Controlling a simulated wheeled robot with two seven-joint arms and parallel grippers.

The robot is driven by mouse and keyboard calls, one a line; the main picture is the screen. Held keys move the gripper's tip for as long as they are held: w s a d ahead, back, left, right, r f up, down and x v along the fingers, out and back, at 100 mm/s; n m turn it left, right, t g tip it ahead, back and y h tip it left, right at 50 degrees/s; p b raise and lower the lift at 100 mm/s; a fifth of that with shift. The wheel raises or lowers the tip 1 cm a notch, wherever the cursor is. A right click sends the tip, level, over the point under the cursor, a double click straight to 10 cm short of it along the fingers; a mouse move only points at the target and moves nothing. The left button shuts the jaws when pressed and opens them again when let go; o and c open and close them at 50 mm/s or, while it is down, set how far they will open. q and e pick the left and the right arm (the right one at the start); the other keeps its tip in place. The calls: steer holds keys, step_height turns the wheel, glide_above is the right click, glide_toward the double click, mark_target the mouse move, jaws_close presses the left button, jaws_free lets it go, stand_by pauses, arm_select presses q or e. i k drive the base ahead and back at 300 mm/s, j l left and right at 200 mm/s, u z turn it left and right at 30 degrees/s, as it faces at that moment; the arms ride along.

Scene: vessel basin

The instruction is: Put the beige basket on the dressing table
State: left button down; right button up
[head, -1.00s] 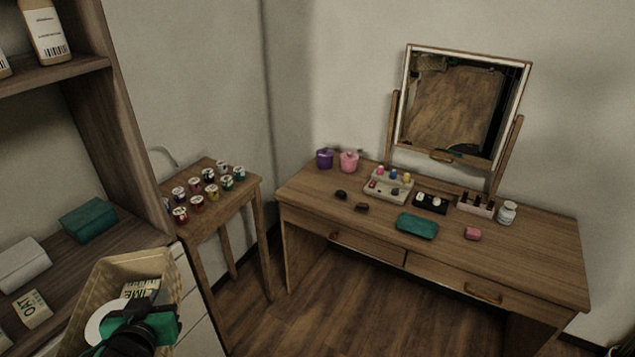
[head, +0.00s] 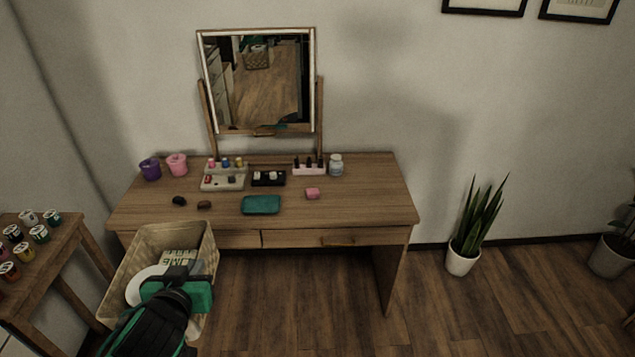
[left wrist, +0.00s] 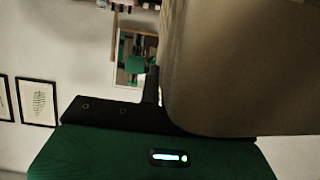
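The beige basket (head: 200,245) hangs at the lower left of the head view, with its open top facing up. Inside it show a white round thing and a printed item. My left gripper (head: 180,272) is at its near rim and appears shut on it. In the left wrist view a large beige-brown surface, which looks like the basket wall (left wrist: 240,70), fills the right side. The dressing table (head: 370,205) stands beyond the basket, its mirror (head: 262,85) at the back. The basket overlaps the table's front left in the picture. My right gripper is out of view.
A small table (head: 60,250) with jars stands left; a potted plant (head: 463,255) stands right.

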mark_target(376, 200)
steer(key=z, duration=0.4)
steer(key=i+j+z, duration=0.1)
steer(key=z, duration=0.3)
steer(key=i+z, duration=0.1)
steer(key=z, duration=0.3)
steer(key=i+j, duration=0.2)
steer(key=j, duration=0.15)
steer(key=i+j, duration=0.2)
steer(key=j, duration=0.15)
steer(key=i+j, duration=0.2)
steer(key=j, duration=0.15)
steer(key=i+j, duration=0.2)
steer(key=j, duration=0.15)
steer(key=i+j, duration=0.2)
steer(key=j, duration=0.15)
